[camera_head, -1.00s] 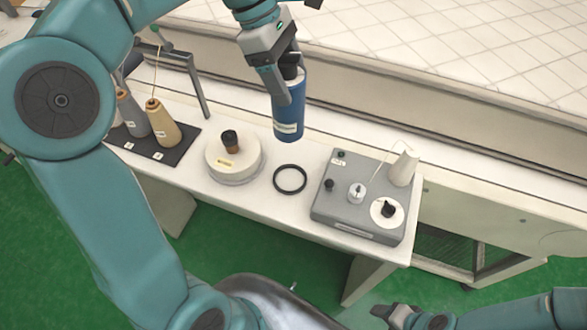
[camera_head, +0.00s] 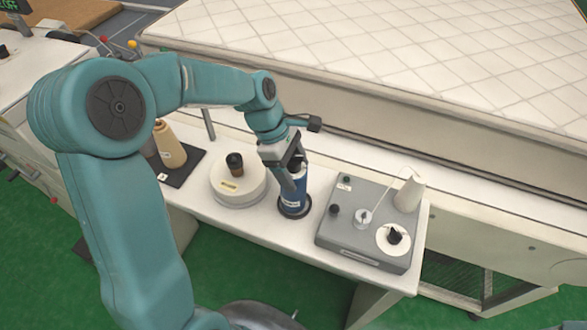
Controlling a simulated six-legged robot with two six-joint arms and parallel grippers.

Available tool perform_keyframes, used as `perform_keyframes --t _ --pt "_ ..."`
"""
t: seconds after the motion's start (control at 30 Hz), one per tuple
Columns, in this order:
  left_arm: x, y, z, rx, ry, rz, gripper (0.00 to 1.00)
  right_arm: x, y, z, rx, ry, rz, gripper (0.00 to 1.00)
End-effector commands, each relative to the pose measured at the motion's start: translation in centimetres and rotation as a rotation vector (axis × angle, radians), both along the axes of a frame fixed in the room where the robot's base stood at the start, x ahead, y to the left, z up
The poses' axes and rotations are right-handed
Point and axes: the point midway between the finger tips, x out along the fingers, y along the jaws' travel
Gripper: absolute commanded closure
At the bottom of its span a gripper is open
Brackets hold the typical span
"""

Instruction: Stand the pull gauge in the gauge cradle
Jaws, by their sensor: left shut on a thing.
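The pull gauge (camera_head: 294,203) is a blue upright cylinder with a dark top and a white label, standing low over the table. My left gripper (camera_head: 293,178) is shut on its upper part from above. The gauge cradle (camera_head: 294,216) is a black ring on the white table, directly around or under the gauge's lower end. The gauge hides most of the ring, and I cannot tell whether its base touches the bottom. My right gripper is out of view.
A round white block with a dark knob (camera_head: 238,186) stands close left of the gauge. A grey device (camera_head: 352,241) with knobs and a white cone (camera_head: 409,194) stands to the right. Thread cones (camera_head: 169,146) on a dark mat are at left. The mattress (camera_head: 400,55) lies behind.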

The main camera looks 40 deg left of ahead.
Motion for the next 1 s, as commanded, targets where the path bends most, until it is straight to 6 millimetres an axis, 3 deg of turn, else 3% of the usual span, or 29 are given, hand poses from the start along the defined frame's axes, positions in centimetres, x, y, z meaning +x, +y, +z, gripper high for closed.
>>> perform_keyframes --t 0.47,0.5,0.53,0.57,0.83,1.0 --pt "0.0 0.0 -1.1 0.000 -0.002 0.000 1.00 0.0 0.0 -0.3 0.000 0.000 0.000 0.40" --pt "0.0 0.0 -1.0 0.000 0.000 -0.001 0.21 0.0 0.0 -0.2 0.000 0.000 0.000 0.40" --pt "0.0 0.0 -1.0 0.000 0.000 -0.001 0.11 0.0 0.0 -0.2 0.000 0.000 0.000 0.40" --pt "0.0 0.0 -1.0 0.000 0.000 -0.001 0.06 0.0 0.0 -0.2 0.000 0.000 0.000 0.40" --pt "0.0 0.0 -0.9 0.000 0.000 -0.001 0.06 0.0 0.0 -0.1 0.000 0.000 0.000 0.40" --pt "0.0 0.6 0.6 0.001 -0.006 0.001 0.06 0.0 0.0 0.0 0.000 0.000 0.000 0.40"
